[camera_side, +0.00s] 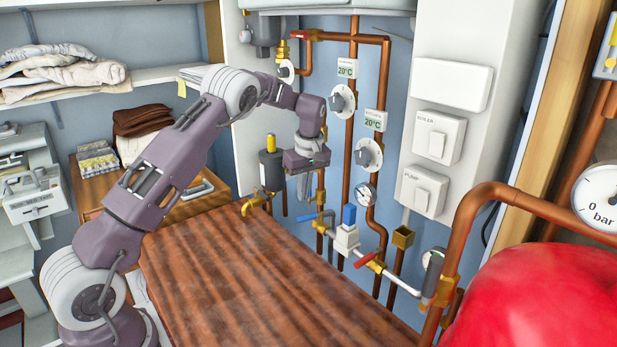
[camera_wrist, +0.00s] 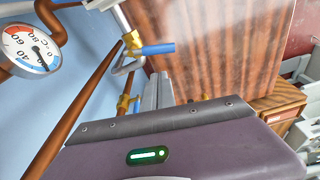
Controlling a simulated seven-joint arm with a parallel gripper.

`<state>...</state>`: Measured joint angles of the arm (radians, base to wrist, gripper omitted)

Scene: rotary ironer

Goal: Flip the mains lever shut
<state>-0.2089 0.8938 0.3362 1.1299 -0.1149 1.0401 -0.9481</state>
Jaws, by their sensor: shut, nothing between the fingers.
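A blue lever (camera_side: 316,217) sits on a brass valve on the pipework behind the wooden worktop. It also shows in the wrist view (camera_wrist: 156,49), sticking out sideways from its brass body (camera_wrist: 131,43). No mains label is readable on it. My gripper (camera_side: 304,188) is shut and empty, pointing down above and slightly left of the blue lever, apart from it in the side view. In the wrist view its fingertips (camera_wrist: 160,82) show below the lever in the picture. A red lever (camera_side: 370,259) sits on the pale pipe further right.
Copper pipes (camera_side: 352,130) run up the wall with dials and a gauge (camera_side: 366,194). Another red lever (camera_side: 299,35) is at the top. A blue-topped valve (camera_side: 348,225) stands right of the blue lever. A brass tap (camera_side: 256,202) is to the left. The worktop (camera_side: 240,280) is clear.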

